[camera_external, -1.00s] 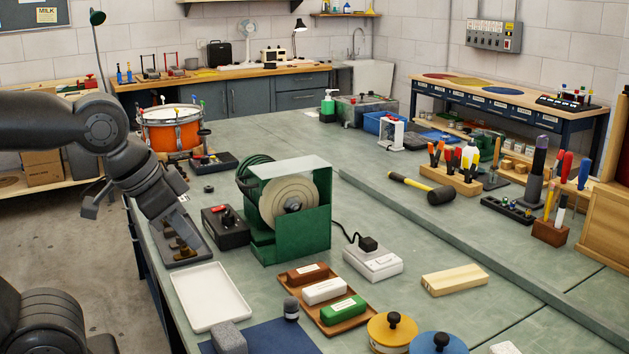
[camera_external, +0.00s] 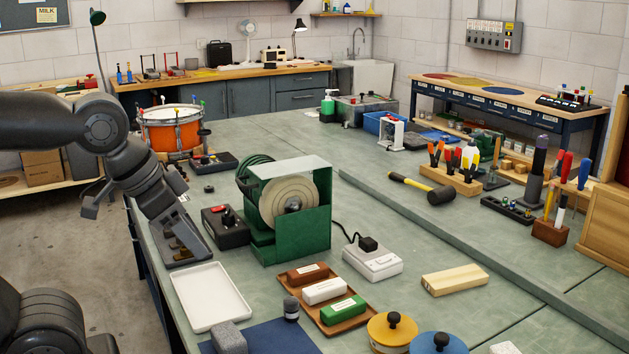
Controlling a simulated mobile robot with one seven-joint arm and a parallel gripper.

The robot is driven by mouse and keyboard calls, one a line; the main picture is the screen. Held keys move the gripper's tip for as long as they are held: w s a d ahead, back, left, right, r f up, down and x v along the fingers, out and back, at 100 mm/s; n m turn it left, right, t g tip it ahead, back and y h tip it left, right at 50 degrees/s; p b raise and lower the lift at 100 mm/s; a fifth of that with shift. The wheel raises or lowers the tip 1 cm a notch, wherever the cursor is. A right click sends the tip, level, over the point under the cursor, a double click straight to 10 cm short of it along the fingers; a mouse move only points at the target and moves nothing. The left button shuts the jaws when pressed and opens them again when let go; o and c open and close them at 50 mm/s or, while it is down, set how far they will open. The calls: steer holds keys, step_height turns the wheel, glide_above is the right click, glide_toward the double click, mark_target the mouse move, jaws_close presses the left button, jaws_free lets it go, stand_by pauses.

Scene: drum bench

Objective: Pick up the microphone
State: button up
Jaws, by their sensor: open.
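No microphone can be made out with certainty. A small dark upright piece with a grey band (camera_external: 291,308) stands at the edge of the blue mat, but I cannot tell whether it is one. My gripper (camera_external: 184,240) points down at the left edge of the bench, over a dark shallow tray (camera_external: 196,257). The fingers are small and dark against the tray, and nothing is seen held between them. My gripper and wrist hide part of the tray and its contents.
A black box (camera_external: 226,227) and a green grinding machine (camera_external: 290,212) stand right of my gripper. A white tray (camera_external: 208,296) lies in front. An orange drum (camera_external: 170,130) stands behind. Bare bench top lies beyond the machine.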

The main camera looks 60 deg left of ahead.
steer(key=m+g, duration=0.6)
steer(key=m, duration=0.2)
glide_toward(291, 299)
steer(key=shift+s+f, duration=0.2)
steer(key=shift+s, duration=0.2)
step_height(291, 299, down, 10)
steer(key=shift+w+f, duration=0.15)
steer(key=shift+f, duration=0.05)
steer(key=shift+c, duration=0.3)
steer(key=c, duration=1)
steer(key=shift+r, duration=0.1)
